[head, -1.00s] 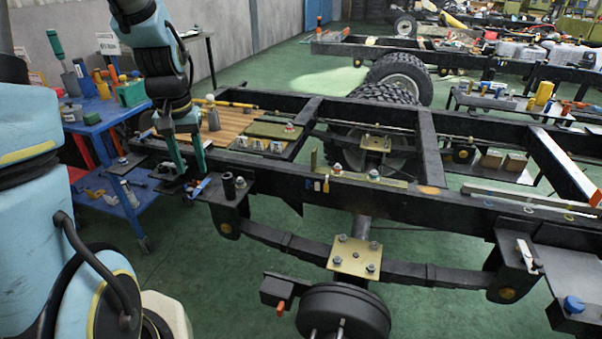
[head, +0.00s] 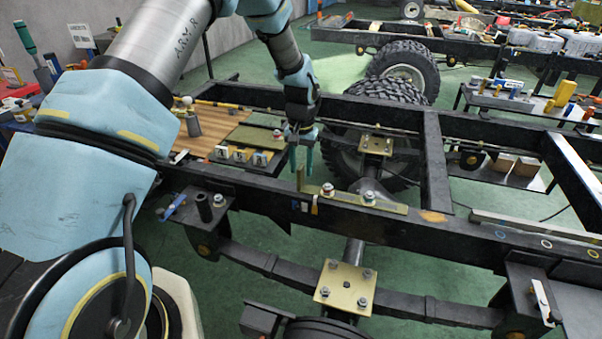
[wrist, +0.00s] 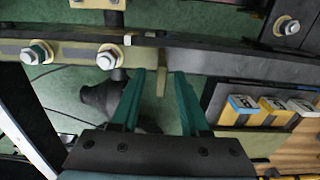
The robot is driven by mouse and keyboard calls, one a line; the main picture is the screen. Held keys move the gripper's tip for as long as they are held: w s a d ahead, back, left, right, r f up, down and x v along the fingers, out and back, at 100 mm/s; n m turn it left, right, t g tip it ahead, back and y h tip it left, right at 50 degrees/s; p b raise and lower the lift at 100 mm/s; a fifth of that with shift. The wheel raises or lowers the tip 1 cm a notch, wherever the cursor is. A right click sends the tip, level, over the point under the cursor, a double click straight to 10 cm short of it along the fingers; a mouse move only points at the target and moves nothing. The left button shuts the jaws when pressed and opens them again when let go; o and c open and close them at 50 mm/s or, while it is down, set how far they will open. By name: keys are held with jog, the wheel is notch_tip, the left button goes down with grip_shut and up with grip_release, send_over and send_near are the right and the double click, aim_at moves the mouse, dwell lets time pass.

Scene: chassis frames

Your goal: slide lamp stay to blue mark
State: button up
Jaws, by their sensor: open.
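The lamp stay seems to be the olive-brass angle strip (head: 347,193) lying along the near frame rail, with two bolts through it and an upright tab at its left end. It also shows in the wrist view (wrist: 75,50), its tab pointing toward the space between my fingers. My gripper (head: 301,170) is open at that tab, fingers pointing down; the wrist view shows its green fingers (wrist: 159,74) apart, one on each side of the tab. I cannot tell whether they touch it. A small blue patch (head: 304,206) beside an orange one shows on the rail's side below the tab.
Lettered blocks (head: 240,155) sit left of my gripper beside a wooden board (head: 215,125). A black post (head: 203,205) stands on a plate at the rail's left. Coloured rings (head: 546,243) mark the rail farther right. A tyre (head: 345,170) lies behind the stay.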

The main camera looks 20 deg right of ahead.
aim_at(301, 175)
jog(key=shift+a+f+p, duration=0.1)
jog(key=shift+f+p, duration=0.2)
jog(key=shift+f, duration=1.6)
jog(key=shift+c, duration=0.3)
grip_shut()
